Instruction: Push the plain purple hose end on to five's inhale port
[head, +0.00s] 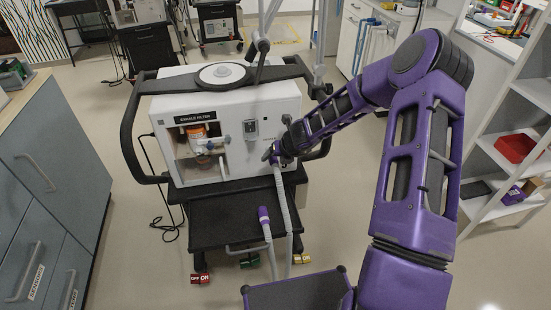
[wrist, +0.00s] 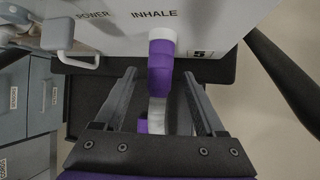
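A purple hose end (wrist: 160,68) points up against the white collar of the port (wrist: 162,35) under the INHALE label. The two touch in the wrist view, but how deep the fit is I cannot tell. A "5" tag (wrist: 200,53) is beside the port. My gripper (wrist: 159,78) is open, with one finger on each side of the purple end and gaps between. The pale ribbed hose (head: 284,205) hangs down from there in the head view. In that view my gripper (head: 273,155) hides the port.
A second purple hose end (head: 263,214) stands lower, in front of the cart's black shelf (head: 215,218). The white ventilator (head: 255,110) has a black rail (head: 128,130) around it. Grey drawers (head: 50,160) are at left, white shelves (head: 500,150) at right.

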